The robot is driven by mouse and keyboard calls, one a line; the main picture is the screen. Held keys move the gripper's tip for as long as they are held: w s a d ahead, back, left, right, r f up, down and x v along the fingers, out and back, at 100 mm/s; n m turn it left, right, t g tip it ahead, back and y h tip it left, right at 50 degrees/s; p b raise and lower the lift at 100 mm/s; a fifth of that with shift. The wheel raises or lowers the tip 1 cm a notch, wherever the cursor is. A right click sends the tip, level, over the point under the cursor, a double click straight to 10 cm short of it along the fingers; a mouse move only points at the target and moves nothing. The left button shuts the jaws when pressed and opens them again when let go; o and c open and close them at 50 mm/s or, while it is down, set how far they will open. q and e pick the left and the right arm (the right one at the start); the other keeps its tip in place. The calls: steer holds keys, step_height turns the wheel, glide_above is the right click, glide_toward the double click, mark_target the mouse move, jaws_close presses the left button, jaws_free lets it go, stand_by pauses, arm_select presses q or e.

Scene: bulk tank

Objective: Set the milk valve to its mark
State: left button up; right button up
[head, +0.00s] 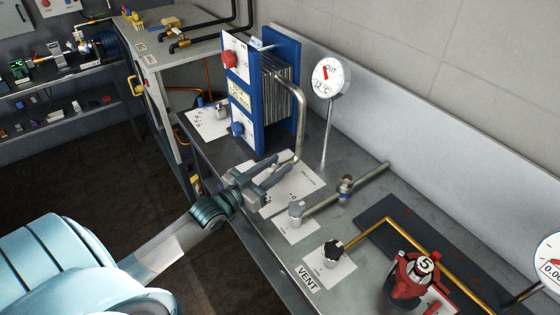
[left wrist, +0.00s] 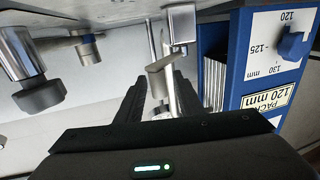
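A white card (head: 305,183) with small, unreadable lettering lies on the steel bench below the bent pipe of the blue plate cooler. My left gripper (head: 277,172) is over this card, fingers apart, and covers part of it. Whatever valve stands there is mostly hidden in the head view. In the left wrist view, a pale lever-like piece (left wrist: 166,62) and metal pipework (left wrist: 181,25) show beyond and between the open fingers (left wrist: 172,92). I cannot tell whether the fingers touch it, nor read a mark. A grey knob (head: 296,210) stands on its own card nearby. My right gripper is out of view.
A black VENT knob (head: 333,251) and a red valve (head: 411,276) stand toward the right. The blue plate cooler (head: 281,68) and an OUT dial (head: 330,77) rise behind the gripper. A pipe (head: 368,177) crosses the bench.

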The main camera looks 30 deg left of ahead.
arm_select(q)
steer(key=shift+w+d, duration=0.15)
steer(key=shift+w, duration=0.6)
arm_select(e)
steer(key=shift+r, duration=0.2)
arm_select(q)
jaws_close()
steer(key=shift+d, duration=0.1)
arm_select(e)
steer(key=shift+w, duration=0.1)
